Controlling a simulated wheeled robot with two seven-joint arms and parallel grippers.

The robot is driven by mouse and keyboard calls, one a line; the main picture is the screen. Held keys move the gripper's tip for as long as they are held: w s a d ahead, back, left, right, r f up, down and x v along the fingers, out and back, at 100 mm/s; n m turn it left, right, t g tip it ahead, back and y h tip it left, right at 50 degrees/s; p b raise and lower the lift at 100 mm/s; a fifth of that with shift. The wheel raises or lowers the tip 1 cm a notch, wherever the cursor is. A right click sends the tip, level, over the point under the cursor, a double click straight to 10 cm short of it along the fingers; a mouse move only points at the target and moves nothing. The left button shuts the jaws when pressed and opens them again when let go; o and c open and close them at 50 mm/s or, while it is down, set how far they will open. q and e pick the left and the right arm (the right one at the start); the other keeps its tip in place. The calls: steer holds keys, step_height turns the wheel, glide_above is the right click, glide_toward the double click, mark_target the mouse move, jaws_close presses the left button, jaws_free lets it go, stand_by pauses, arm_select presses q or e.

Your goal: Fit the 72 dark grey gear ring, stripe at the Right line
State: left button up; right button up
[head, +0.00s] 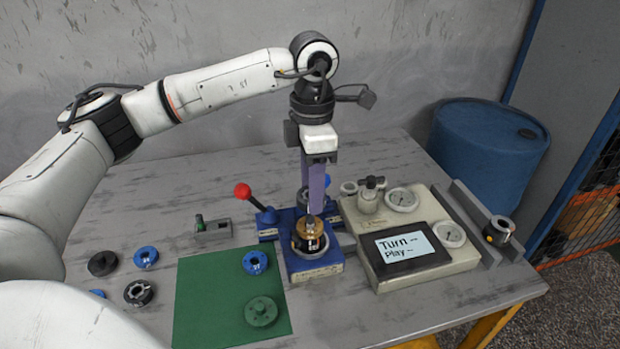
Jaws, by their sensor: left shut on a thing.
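My left gripper (314,212) comes straight down over the blue fixture (318,268), with its long purple fingers together. It is shut on the brass-topped part (308,229) seated in the fixture. Below the brass, that part has a dark body with small pale marks, too small to read. I cannot tell whether a dark grey ring is around it. A dark grey ring with a lighter centre (139,292) lies on the table at the left, and a plain dark ring (103,263) lies behind it. My right gripper is not in view.
Blue rings lie on the table (146,257) and on the green mat (226,318), beside a grey-green flanged part (261,311). A red-knobbed lever (242,190) rises left of the fixture. A gauge panel with a "Turn", "Play" screen (405,245) stands close on its right.

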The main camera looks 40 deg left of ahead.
arm_select(q)
steer(key=shift+w+a+r+n, duration=0.25)
steer(key=shift+w+a+n, duration=0.15)
steer(key=shift+n, duration=0.5)
steer(key=shift+f, duration=0.1)
steer(key=shift+s+f+b, duration=0.1)
steer(key=shift+f+b, duration=1.2)
steer(key=shift+f, duration=0.35)
steer(key=shift+f+b, duration=0.5)
steer(key=shift+f, duration=0.3)
stand_by(0.5)
steer(key=shift+f+b, duration=0.35)
steer(key=shift+f, duration=0.2)
steer(key=shift+f+b, duration=0.3)
steer(key=shift+f, duration=0.15)
stand_by(0.5)
steer(key=o, duration=1.8)
